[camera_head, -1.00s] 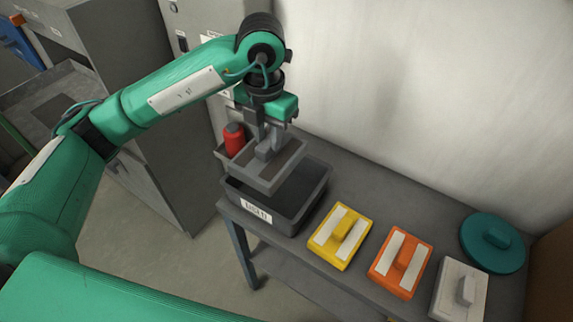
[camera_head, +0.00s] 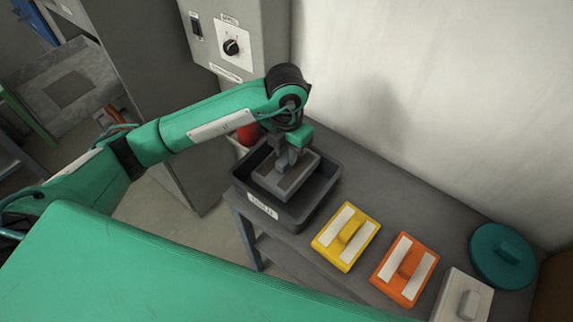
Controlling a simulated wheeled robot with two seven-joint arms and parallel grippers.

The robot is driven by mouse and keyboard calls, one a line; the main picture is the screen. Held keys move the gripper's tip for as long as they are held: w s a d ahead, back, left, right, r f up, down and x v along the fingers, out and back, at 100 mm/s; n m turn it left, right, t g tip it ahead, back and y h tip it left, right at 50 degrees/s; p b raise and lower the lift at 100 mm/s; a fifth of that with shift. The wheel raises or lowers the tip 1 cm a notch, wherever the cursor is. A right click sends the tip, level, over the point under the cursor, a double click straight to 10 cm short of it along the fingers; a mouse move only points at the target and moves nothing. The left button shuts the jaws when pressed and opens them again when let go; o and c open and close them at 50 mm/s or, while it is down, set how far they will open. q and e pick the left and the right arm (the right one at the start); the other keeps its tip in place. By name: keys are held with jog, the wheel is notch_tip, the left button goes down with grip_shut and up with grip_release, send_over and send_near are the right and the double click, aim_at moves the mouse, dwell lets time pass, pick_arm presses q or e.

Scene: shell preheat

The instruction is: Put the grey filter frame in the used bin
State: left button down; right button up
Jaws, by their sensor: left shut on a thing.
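The grey filter frame (camera_head: 272,185) is a flat rectangular piece with a raised grip. My left gripper (camera_head: 286,162) is shut on that grip and points down. The frame is inside or just at the mouth of the dark used bin (camera_head: 327,190), within its rim as seen from above. I cannot tell whether it touches the bin's floor. The bin stands at the left end of the bench, with a white label on its front; the label is too small to read. My right gripper is not in view.
Yellow (camera_head: 346,237), orange (camera_head: 404,270) and white (camera_head: 462,296) blocks with grips lie along the bench (camera_head: 385,195), right of the bin. A round teal lid (camera_head: 501,256) lies farther right. A red object (camera_head: 247,134) stands behind the bin, partly hidden. A grey cabinet with a dial (camera_head: 232,46) stands behind.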

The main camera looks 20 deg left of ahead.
aim_at(286, 157)
pick_arm(q)
notch_tip(286, 157, down, 2)
jog(key=shift+f, duration=0.2)
jog(key=shift+f+p, duration=0.3)
jog(key=shift+f, duration=0.25)
notch_tip(286, 157, down, 4)
jog(key=shift+r+p, duration=0.1)
jog(key=shift+p, duration=0.35)
jog(key=c, duration=1.2)
grip_release()
jog(key=shift+o, duration=0.2)
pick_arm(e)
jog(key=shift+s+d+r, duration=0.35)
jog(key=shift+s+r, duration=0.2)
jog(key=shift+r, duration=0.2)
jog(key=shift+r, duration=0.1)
